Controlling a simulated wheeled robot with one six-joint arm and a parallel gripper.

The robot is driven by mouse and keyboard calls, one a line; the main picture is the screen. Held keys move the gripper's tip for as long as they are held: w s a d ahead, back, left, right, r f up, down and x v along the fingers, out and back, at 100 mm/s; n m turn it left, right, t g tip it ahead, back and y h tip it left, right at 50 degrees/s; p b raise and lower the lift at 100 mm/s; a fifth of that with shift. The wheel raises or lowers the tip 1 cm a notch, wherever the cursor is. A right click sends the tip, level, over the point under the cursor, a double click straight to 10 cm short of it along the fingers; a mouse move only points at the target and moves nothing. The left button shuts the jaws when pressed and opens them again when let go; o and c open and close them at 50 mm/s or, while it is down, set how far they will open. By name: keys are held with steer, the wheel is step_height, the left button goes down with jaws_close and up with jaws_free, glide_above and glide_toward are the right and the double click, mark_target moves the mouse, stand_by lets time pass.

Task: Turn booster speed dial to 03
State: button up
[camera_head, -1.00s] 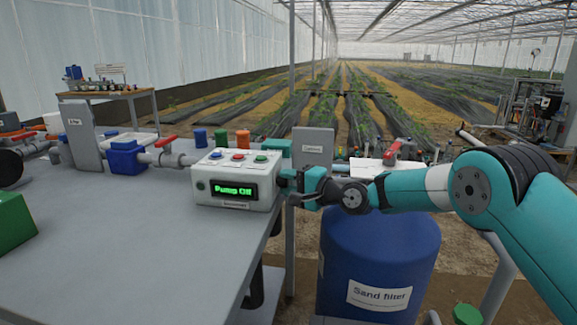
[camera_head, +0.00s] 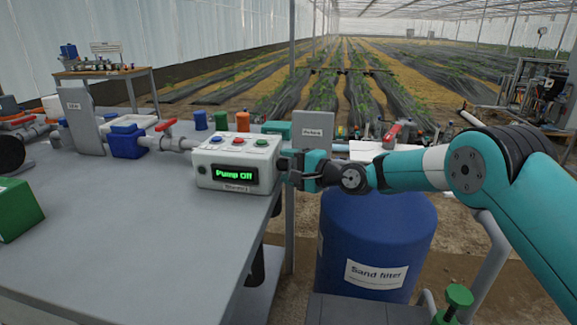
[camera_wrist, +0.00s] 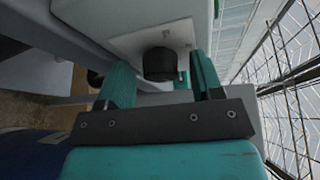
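A white control box (camera_head: 215,185) with a green "Pump Off" display (camera_head: 234,174) stands at the table's right edge in the head view. The wrist view shows a black round dial (camera_wrist: 160,64) on a pale plate (camera_wrist: 125,42) with small dark marks. I cannot read the dial's setting. My gripper (camera_head: 287,169) is at the right side of the box. In the wrist view, its two teal fingers (camera_wrist: 161,74) are apart, one on each side of the dial, with a visible gap on both sides. In the head view the dial is not clearly visible.
Blue, red and green buttons (camera_head: 238,141) top the box. A blue valve body (camera_head: 127,143) with a red-handled pipe is to its left. A grey panel (camera_head: 313,130) stands behind my gripper. A blue sand filter (camera_head: 375,240) stands below my arm. The table's front is clear.

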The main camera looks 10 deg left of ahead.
steer(key=v, duration=1.7)
steer(key=shift+d, duration=0.2)
steer(key=shift+s+r, duration=0.15)
steer(key=s+r+n+g+h, duration=0.2)
steer(key=s+r+n, duration=0.15)
steer(key=s, duration=0.35)
steer(key=s+r+n+g+h, duration=0.2)
steer(key=s+n, duration=0.2)
steer(key=s, duration=0.3)
steer(key=s+d+n+g+h, duration=0.1)
steer(key=s+d+n+h, duration=0.1)
steer(key=s+d, duration=0.35)
steer(key=s+d+n+g+h, duration=0.1)
steer(key=s+d+n+h, duration=0.15)
steer(key=s, duration=0.65)
steer(key=s+d+n+g+h, duration=0.1)
steer(key=s+d+n+h, duration=0.2)
steer(key=s, duration=0.4)
step_height(320, 180, up, 19)
steer(key=m+p, duration=0.1)
steer(key=p, duration=1.8)
steer(key=shift+w+d+m, duration=0.25)
steer(key=shift+w+m, duration=0.05)
steer(key=shift+w, duration=0.1)
